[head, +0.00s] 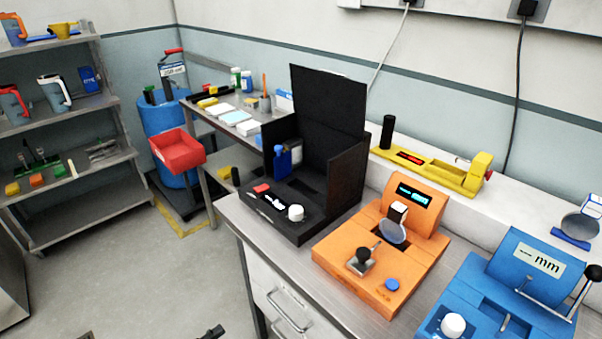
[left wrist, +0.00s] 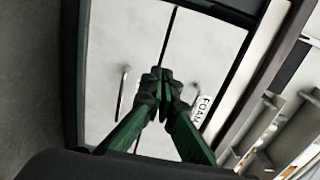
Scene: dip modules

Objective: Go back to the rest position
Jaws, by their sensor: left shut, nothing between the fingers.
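My left gripper (left wrist: 165,88) shows in the left wrist view with its green and black fingers brought together at the tips, shut and empty. Behind the fingers are pale cabinet doors with dark handles, apart from the fingertips as far as I can tell. In the head view only a small dark part of my left gripper (head: 211,332) shows at the bottom edge, over the floor and left of the bench. My right gripper is not in either view.
The bench (head: 237,219) holds a black box (head: 348,176), an orange device (head: 408,254) and a blue device (head: 500,292). A shelf rack (head: 82,207) stands left; a red bin (head: 178,150) sits by a blue drum (head: 160,115). The floor between is clear.

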